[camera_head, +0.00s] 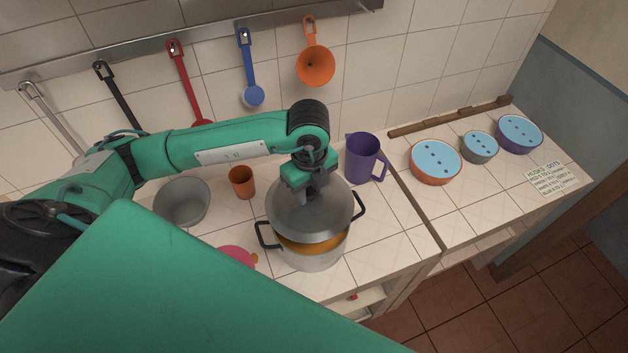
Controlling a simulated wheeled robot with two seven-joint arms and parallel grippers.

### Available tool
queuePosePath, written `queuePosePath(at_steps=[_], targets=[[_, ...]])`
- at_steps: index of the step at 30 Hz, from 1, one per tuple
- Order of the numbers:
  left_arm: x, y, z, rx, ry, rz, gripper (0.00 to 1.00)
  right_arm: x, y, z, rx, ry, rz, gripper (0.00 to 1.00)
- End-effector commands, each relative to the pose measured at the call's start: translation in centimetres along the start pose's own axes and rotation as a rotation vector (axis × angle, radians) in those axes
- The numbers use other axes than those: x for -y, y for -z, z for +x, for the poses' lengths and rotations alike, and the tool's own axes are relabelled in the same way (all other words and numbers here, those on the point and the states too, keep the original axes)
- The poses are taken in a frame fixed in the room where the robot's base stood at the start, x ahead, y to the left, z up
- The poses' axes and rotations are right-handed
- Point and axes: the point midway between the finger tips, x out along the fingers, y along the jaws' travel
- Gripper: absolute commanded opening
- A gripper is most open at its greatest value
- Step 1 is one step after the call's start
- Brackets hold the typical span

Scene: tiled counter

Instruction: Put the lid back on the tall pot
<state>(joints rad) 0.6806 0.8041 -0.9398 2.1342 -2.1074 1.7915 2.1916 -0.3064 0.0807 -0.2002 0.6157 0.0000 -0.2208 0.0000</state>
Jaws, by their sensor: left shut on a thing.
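The tall pot (312,260) is a grey metal pot with two black side handles, standing on the tiled counter. An orange-brown band shows at its near side below the lid. The grey domed lid (290,218) is over the pot's mouth, set toward the back, and looks slightly tilted. I cannot tell whether it touches the rim. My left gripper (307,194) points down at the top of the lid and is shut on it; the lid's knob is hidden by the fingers. My right gripper is not in view.
A purple jug (361,160) stands close behind the pot on the right. An orange cup (242,182), a grey bowl (182,204) and a pink item (236,256) are to the left. Blue-topped bowls (436,162) sit on the right counter. Utensils hang from a wall rail (205,42).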

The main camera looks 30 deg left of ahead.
Motion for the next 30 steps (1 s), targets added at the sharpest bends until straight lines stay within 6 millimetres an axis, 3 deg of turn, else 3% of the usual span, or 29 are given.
queuePosePath(at_steps=[3,6,12,16,25,30], targets=[[0.0,0.0,1.1,0.0,-0.001,0.0,0.06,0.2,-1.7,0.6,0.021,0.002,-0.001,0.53],[0.0,0.0,2.1,0.001,-0.002,0.0,0.06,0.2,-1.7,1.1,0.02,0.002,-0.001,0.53],[0.0,0.0,4.3,0.001,0.0,-0.001,0.06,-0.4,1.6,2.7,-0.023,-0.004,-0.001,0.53],[0.0,0.0,5.3,0.001,0.0,0.0,0.06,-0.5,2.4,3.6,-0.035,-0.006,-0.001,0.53],[0.0,0.0,5.7,0.0,0.0,0.0,0.06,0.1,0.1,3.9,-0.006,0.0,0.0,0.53],[0.0,0.0,5.6,0.0,0.0,0.0,0.06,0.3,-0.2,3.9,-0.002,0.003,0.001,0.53]])
